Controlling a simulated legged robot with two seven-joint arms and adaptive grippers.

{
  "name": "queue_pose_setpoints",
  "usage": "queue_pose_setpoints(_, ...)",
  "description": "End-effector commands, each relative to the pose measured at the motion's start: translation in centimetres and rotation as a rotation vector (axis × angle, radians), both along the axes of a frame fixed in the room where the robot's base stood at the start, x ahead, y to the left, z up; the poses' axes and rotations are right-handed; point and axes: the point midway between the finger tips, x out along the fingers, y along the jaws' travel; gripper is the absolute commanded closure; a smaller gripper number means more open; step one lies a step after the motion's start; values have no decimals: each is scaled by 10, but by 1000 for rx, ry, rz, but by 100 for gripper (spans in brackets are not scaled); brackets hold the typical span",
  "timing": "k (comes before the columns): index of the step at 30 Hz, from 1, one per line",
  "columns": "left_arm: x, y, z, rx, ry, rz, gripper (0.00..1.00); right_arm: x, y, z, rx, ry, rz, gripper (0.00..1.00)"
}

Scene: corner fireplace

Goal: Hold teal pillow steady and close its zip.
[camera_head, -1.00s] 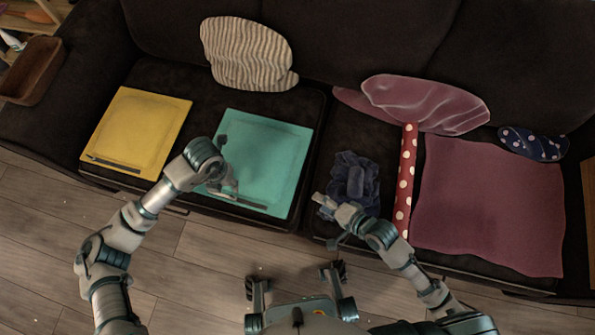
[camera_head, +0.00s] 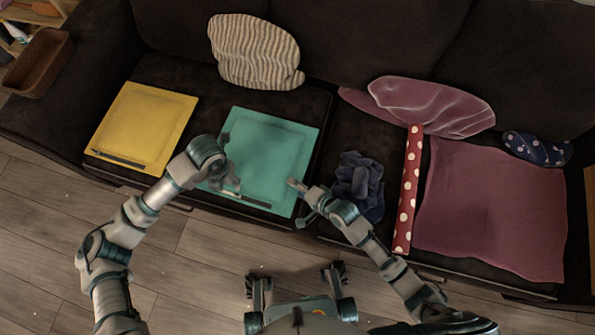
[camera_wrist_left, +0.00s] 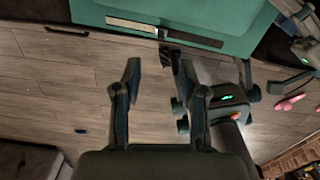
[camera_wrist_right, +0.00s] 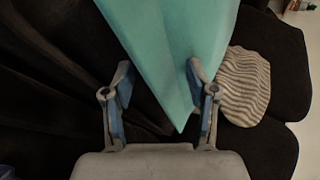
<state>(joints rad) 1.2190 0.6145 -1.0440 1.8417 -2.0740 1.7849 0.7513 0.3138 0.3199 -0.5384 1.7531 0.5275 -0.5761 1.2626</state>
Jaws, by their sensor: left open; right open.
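The teal pillow (camera_head: 272,150) lies flat on the dark sofa seat. A dark zip strip (camera_head: 256,201) runs along its front edge. In the left wrist view the strip (camera_wrist_left: 140,27) looks pale on one side and dark on the other, with a small dark tab between. My left gripper (camera_head: 232,187) is open over the pillow's front left part, near the strip's left end; its fingers (camera_wrist_left: 163,85) look empty. My right gripper (camera_head: 295,185) is open at the pillow's front right corner. In the right wrist view that corner (camera_wrist_right: 175,60) reaches between the open fingers (camera_wrist_right: 158,75).
A yellow pillow (camera_head: 148,120) lies to the left. A navy crumpled cloth (camera_head: 358,182) and a red dotted roll (camera_head: 408,190) lie to the right, beside a maroon cloth (camera_head: 490,205). A striped cushion (camera_head: 255,50) stands behind.

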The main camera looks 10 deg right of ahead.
Motion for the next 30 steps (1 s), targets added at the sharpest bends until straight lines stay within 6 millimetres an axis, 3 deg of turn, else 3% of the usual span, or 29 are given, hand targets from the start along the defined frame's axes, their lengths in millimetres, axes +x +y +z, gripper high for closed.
queue_pose_setpoints(2, 0, -1, 0, 1, 0, 0, 58, 0, 0, 0, 1, 0, -1, 47)
queue_pose_setpoints(6, 0, -1, 0, 2, 0, 0, 58, -1, -1, -1, 0, 2, 0, 82)
queue_pose_setpoints(8, 0, -2, 0, 2, 0, 0, 58, -1, -1, -2, 1, 3, 1, 97)
queue_pose_setpoints(9, 0, -2, 0, 2, 1, 0, 58, -1, -1, -2, 1, 3, 1, 100)
queue_pose_setpoints(14, 0, -1, 0, 2, 0, -8, 56, -1, -2, -2, 0, 5, -1, 100)
queue_pose_setpoints(22, 2, 2, 6, 2, 2, -179, 56, -1, -2, -3, -1, 7, -2, 100)
queue_pose_setpoints(26, 1, 2, -9, 2, 4, -178, 56, -1, -2, -3, -2, 8, -1, 100)
queue_pose_setpoints(30, 1, 2, -37, 2, 7, -177, 56, -1, -2, -3, -2, 8, -1, 100)
